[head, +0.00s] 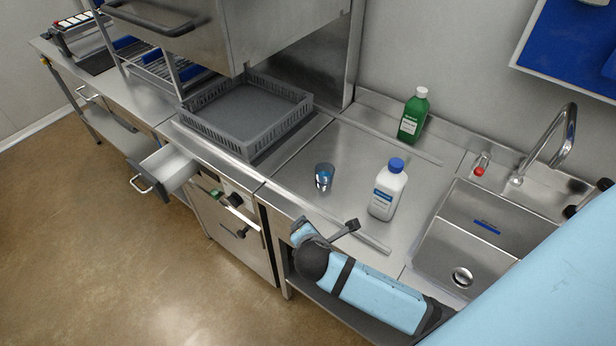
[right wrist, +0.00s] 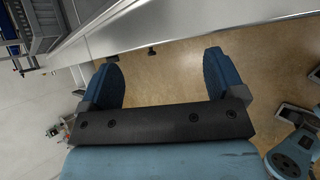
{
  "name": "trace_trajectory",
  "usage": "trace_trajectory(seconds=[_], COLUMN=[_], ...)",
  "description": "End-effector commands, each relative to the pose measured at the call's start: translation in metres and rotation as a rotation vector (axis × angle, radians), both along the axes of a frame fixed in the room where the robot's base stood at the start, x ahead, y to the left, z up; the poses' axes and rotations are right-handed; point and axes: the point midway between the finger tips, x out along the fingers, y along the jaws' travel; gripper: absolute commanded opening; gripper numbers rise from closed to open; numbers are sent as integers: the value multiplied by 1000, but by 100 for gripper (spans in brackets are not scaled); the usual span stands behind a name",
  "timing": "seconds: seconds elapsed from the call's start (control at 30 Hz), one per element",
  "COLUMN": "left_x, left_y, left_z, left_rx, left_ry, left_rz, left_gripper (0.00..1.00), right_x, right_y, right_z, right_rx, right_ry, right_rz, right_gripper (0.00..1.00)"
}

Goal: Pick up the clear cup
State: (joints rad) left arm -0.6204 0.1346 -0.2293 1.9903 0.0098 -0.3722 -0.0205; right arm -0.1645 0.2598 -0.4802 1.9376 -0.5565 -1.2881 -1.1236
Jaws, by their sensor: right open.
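The clear cup (head: 324,176) is a small see-through tumbler with a bluish tint. It stands on the steel counter left of a white bottle with a blue cap (head: 388,190). My right gripper (head: 328,236) is at the counter's front edge, nearer to me than the cup and apart from it. In the right wrist view my right gripper (right wrist: 162,68) is open, with two dark blue fingers wide apart and nothing between them. The cup does not show in that view. My left gripper is not in view.
A green bottle (head: 413,115) stands at the back of the counter. A grey rack (head: 245,108) lies to the left, and a sink (head: 480,235) with a tap is to the right. A drawer (head: 163,170) stands open at the left. The counter around the cup is clear.

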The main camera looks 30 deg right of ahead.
Motion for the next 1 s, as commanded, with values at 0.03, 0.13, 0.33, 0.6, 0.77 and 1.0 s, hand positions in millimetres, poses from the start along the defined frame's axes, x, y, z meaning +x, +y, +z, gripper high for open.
trace_trajectory(seconds=[0.03,0.13,0.33,0.6,0.77,1.0], left_x=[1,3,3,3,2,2], left_y=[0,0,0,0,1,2], left_z=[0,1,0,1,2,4], left_rx=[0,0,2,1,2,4], left_ry=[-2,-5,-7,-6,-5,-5], left_rz=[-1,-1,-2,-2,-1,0], left_gripper=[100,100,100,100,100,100], right_x=[9,23,50,70,89,112], right_y=[-3,-11,-27,-43,-64,-91], right_z=[5,16,45,59,47,32], right_rx=[-81,-255,-613,-830,-830,-826], right_ry=[11,49,147,225,225,223], right_rz=[32,91,174,210,209,211], right_gripper=[88,88,88,88,88,88])
